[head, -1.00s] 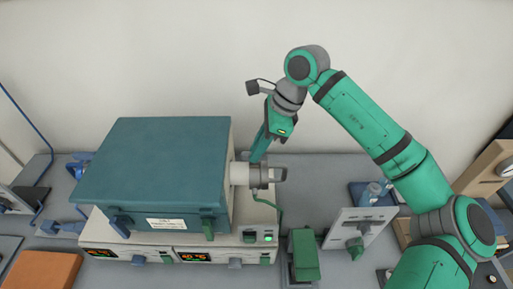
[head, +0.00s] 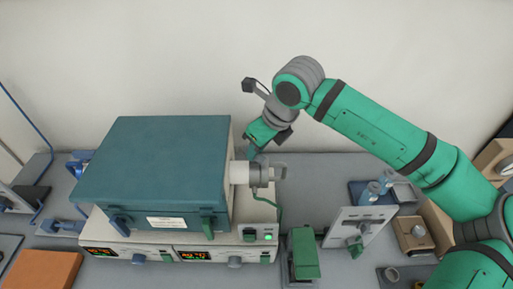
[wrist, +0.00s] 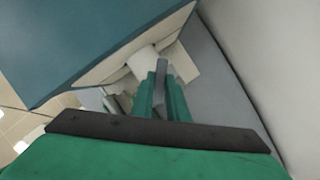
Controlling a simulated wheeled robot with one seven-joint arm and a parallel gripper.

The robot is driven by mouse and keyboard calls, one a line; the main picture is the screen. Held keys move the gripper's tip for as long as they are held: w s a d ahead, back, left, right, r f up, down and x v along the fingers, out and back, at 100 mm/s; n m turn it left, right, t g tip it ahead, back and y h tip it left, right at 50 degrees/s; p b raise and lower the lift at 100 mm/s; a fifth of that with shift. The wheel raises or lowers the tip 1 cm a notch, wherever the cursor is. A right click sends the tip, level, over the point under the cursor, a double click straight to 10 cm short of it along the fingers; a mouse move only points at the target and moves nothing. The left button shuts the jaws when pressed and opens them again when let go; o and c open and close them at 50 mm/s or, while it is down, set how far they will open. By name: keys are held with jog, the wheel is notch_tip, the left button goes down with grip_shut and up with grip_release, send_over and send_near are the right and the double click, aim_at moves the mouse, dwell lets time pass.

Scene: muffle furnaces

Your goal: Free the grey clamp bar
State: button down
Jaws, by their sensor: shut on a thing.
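The blue-topped furnace (head: 155,170) has a white tube (head: 239,173) coming out of its right side. A grey clamp (head: 262,175) sits around that tube. My gripper (head: 251,154) reaches down behind the clamp, tilted, at the furnace's back right. In the wrist view, the two green fingers of my gripper (wrist: 162,105) are shut on a grey bar (wrist: 160,82), which I take for the clamp bar. The white tube (wrist: 142,60) is just beyond the fingertips. Whether the bar is still seated in the clamp cannot be told, as the fingers hide part of it.
A green cable (head: 276,207) hangs in front of the clamp. A green block-like device (head: 303,255) and a white upright panel (head: 360,227) stand to the right. The wall (head: 180,60) is close behind my gripper. Bare bench (head: 310,185) lies right of the clamp.

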jog(key=m+h, duration=0.1)
jog(key=m, duration=0.1)
jog(key=m+t+h, duration=0.1)
jog(key=m, duration=0.2)
jog(key=shift+s+a+m, duration=0.1)
jog(key=shift+m, duration=0.2)
jog(key=shift+a+m+t+h, duration=0.15)
jog(key=shift+m+h, duration=0.2)
jog(key=shift+m, duration=0.6)
jog(key=shift+m+t+h, duration=0.15)
jog(key=shift+m+h, duration=0.2)
jog(key=shift+m, duration=0.6)
jog(key=c, duration=1.7)
grip_release()
jog(key=shift+r, duration=0.1)
jog(key=v, duration=1)
jog(key=shift+s+r, duration=0.1)
jog(key=shift+r, duration=0.2)
